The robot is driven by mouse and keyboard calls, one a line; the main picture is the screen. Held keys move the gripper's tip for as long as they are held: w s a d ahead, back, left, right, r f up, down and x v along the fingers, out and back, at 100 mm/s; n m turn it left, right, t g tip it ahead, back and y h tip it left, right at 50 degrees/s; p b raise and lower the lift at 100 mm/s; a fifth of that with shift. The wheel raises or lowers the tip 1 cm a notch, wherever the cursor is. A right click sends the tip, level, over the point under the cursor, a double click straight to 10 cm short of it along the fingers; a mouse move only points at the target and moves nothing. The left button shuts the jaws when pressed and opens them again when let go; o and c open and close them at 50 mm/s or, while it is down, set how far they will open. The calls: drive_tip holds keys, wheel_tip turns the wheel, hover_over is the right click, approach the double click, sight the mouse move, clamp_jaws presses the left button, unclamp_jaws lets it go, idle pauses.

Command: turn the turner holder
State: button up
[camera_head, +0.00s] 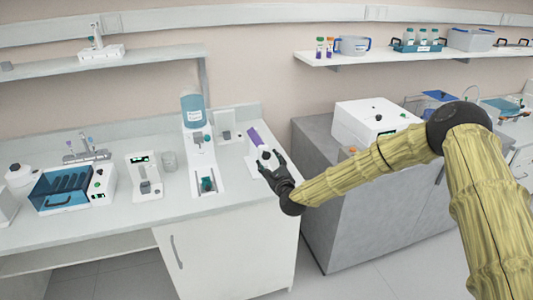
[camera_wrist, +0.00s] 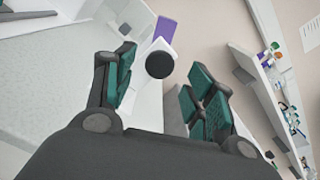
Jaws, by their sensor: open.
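A white device (camera_head: 250,165) stands near the right end of the white bench. A purple tube-like part (camera_head: 255,136) rises at its top, and a dark round knob (camera_head: 266,155) sits on its front; I take this to be the turner holder. In the wrist view the black knob (camera_wrist: 159,65) shows face-on, with the purple part (camera_wrist: 165,27) above it on white. My gripper (camera_head: 271,163) is open at the device. In the wrist view the gripper (camera_wrist: 160,82) has its green-padded fingers on either side of the knob, apart and empty. Contact cannot be told.
A white stand with a blue-liquid bottle (camera_head: 193,111) is left of the device.

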sight(267, 157)
drive_tip(key=shift+p+x, duration=0.75)
drive_tip(key=shift+x, duration=1.55)
drive_tip(key=c, duration=1.1)
